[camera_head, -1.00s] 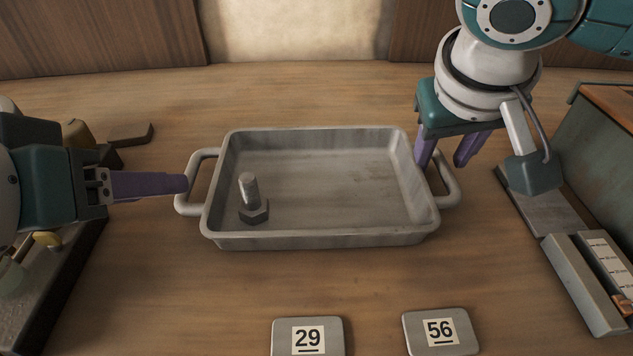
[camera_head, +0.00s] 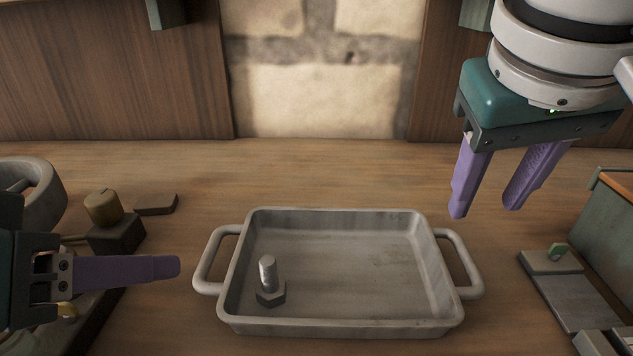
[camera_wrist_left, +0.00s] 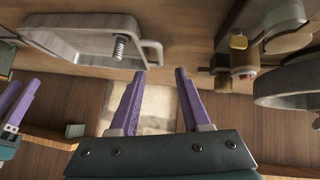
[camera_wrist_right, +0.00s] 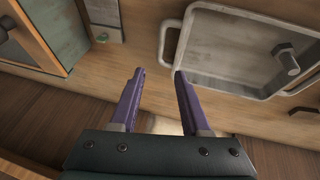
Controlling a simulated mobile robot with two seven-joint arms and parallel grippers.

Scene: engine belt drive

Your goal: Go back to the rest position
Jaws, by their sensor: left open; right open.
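My left gripper (camera_head: 165,268) is at the left of the head view, left of the tray's left handle and apart from it. In the left wrist view its two purple fingers (camera_wrist_left: 160,75) are spread with nothing between them. My right gripper (camera_head: 487,212) is above and behind the tray's right side, fingers apart and empty. Its fingers also show in the right wrist view (camera_wrist_right: 160,78). The grey metal tray (camera_head: 340,329) with two loop handles rests on the wooden bench. A bolt (camera_head: 268,275) stands head down in its left part.
A dark fixture with a brass knob (camera_head: 103,207) and a grey ring (camera_head: 45,185) are at the left. A green box (camera_head: 607,225) and a flat plate with a small green piece (camera_head: 558,252) are at the right. The bench behind the tray is clear.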

